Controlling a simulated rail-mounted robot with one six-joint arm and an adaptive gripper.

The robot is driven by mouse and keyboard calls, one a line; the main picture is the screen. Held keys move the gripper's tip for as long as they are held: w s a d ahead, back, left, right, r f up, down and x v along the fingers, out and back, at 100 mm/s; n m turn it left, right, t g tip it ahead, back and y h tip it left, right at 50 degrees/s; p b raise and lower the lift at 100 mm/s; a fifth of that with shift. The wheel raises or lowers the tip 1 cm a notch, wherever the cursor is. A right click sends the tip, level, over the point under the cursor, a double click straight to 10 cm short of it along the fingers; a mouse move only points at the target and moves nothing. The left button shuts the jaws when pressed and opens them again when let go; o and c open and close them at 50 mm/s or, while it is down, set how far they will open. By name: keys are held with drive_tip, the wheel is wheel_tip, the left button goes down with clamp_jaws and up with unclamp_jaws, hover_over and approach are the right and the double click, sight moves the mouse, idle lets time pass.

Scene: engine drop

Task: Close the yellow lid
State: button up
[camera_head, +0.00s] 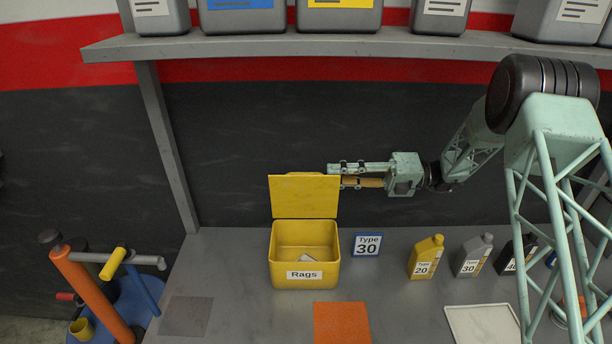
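The yellow lid (304,197) stands open and upright at the back edge of the yellow box (297,274), which bears a "Rags" label and sits on the grey bench. The box's inside is visible, with a small pale thing in it. My gripper (335,176) reaches in from the right at the height of the lid's upper part. Its fingers point left, with their tips at or just behind the lid's upper right edge. I cannot tell whether they touch the lid or how far apart they are.
Yellow (425,258), grey (472,256) and black bottles stand farther right. An orange square (342,323) and a pale tray (482,323) lie in front. A shelf (300,46) with canisters runs above.

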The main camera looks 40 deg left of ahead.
sight(304, 193)
drive_tip(key=x, duration=0.9)
drive_tip(key=shift+d, duration=0.1)
clamp_jaws()
